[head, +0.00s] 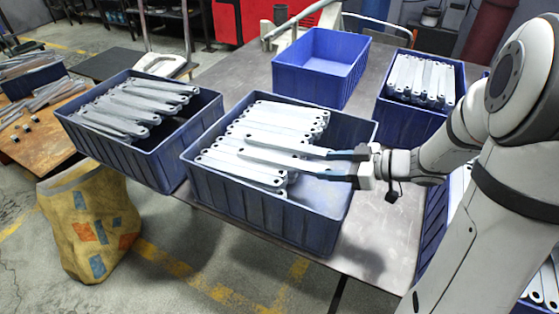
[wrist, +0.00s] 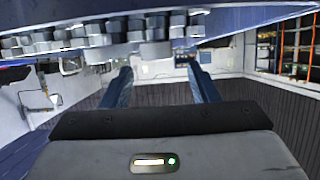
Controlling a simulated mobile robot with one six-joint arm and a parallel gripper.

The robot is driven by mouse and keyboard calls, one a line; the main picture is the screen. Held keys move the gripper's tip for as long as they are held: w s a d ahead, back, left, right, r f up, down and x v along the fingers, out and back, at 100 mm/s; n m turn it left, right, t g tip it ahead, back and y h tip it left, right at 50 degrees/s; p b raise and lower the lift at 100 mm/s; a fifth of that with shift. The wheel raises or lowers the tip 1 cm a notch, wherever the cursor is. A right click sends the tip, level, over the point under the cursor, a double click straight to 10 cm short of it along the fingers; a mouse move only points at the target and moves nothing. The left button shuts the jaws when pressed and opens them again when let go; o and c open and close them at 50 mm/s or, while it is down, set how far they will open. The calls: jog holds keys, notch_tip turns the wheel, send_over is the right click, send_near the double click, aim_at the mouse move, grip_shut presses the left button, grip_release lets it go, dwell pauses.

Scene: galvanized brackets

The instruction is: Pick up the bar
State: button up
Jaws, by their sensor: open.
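Several grey galvanized bars (head: 278,125) with holed, rounded ends lie piled side by side in the middle blue bin (head: 265,220). My gripper (head: 333,167) is over the right part of this bin, with its dark fingers pointing left toward the bar ends. The fingers are apart and nothing shows between them. In the head view the fingers overlap the nearest bars, so I cannot tell whether they touch. In the wrist view, the open gripper (wrist: 160,80) shows its two bluish fingers, and a row of bar ends (wrist: 100,35) runs along the top.
An empty blue bin (head: 322,65) stands at the back. A yellow patterned sack (head: 90,225) stands on the floor.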

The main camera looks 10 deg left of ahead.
aim_at(306, 165)
jog(key=x, duration=0.5)
jog(key=shift+w+a+f+b, duration=0.2)
jog(key=shift+w+f+b, duration=0.1)
jog(key=shift+b, duration=0.05)
jog(key=shift+c, duration=0.5)
grip_shut()
